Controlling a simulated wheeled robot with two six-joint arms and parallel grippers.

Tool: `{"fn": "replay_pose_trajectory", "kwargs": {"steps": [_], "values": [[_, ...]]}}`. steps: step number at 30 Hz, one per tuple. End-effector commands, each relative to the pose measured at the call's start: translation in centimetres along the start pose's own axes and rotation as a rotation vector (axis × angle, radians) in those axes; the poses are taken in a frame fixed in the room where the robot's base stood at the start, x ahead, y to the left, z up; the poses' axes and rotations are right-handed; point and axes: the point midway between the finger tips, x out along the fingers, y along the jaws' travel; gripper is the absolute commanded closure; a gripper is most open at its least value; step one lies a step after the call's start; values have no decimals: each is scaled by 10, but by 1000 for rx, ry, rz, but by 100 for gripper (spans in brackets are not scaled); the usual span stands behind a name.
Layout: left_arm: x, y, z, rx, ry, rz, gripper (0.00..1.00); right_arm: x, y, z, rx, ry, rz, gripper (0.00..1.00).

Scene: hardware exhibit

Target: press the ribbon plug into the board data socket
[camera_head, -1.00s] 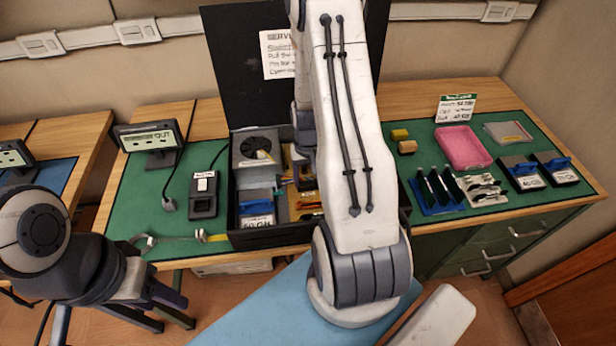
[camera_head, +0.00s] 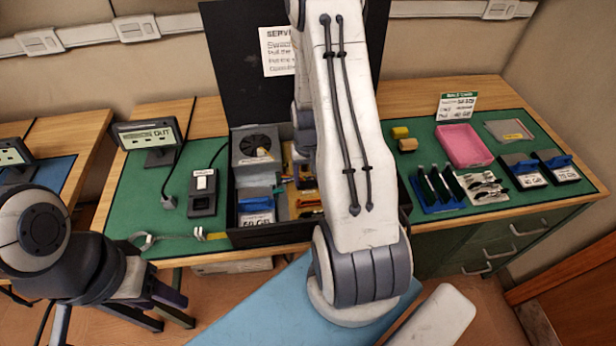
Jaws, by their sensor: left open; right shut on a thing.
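The open black case (camera_head: 270,238) stands at the middle of the bench, with a tan board (camera_head: 308,202) in its right part. My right arm reaches over the case, and its gripper (camera_head: 303,178) is low over the board. My forearm hides most of that gripper. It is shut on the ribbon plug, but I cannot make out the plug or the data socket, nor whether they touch. Small orange and blue parts show beside the gripper. My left gripper (camera_head: 160,314) is open and empty at the lower left, in front of the bench edge.
In the case are a fan unit (camera_head: 254,147) and a blue-topped drive (camera_head: 256,219). A black switch box (camera_head: 203,192) and a display (camera_head: 150,136) stand to the left. A pink tray (camera_head: 463,146), a blue rack (camera_head: 437,190) and two drives stand to the right.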

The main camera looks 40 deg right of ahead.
Motion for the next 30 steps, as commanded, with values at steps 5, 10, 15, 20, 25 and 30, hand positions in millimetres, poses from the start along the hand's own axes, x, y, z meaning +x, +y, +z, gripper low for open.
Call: {"fn": "replay_pose_trajectory", "kwargs": {"steps": [5,10,15,20,25,30], "values": [[1,0,0,0,0,0,50,2,0,1,0,-2,0,4],[1,0,0,0,0,0,50,2,2,1,1,-3,0,4],[1,0,0,0,0,0,50,2,2,1,2,-4,0,4],[1,0,0,0,0,0,50,2,2,2,2,-5,1,4],[1,0,0,0,0,0,50,3,2,2,2,-6,1,6],[0,0,0,0,0,0,50,2,2,2,2,-6,1,6]]}}
